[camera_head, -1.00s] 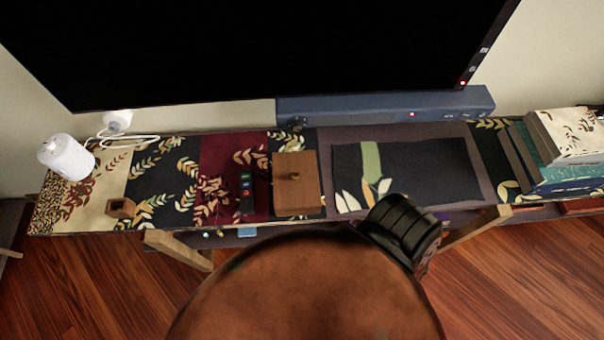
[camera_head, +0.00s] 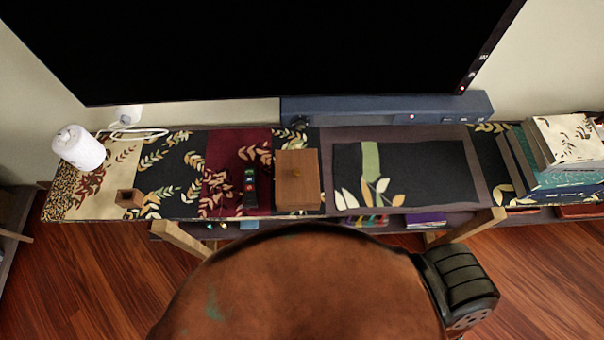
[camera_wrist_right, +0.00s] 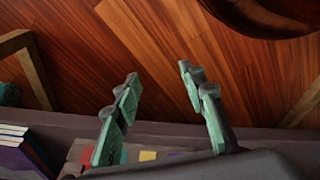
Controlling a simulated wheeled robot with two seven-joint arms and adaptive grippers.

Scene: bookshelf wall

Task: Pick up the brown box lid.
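A brown wooden box (camera_head: 297,197) stands near the middle of the long table. Its brown lid (camera_head: 298,163) lies flat on top, with a small knob (camera_head: 295,173) in the middle. In the right wrist view my right gripper (camera_wrist_right: 160,110) is open, its two greenish fingers apart with nothing between them. The lid is not in that view. In the head view a black part of my arm shows at lower right, away from the box, but the fingers do not show. My left gripper is in neither view.
A large brown rounded surface (camera_head: 300,285) fills the foreground. A dark remote (camera_head: 250,190) lies left of the box; a small wooden block (camera_head: 129,198) and white cylinder (camera_head: 79,148) are farther left. A dark mat (camera_head: 420,165), books (camera_head: 560,150), soundbar (camera_head: 385,108) and screen (camera_head: 270,45) also show.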

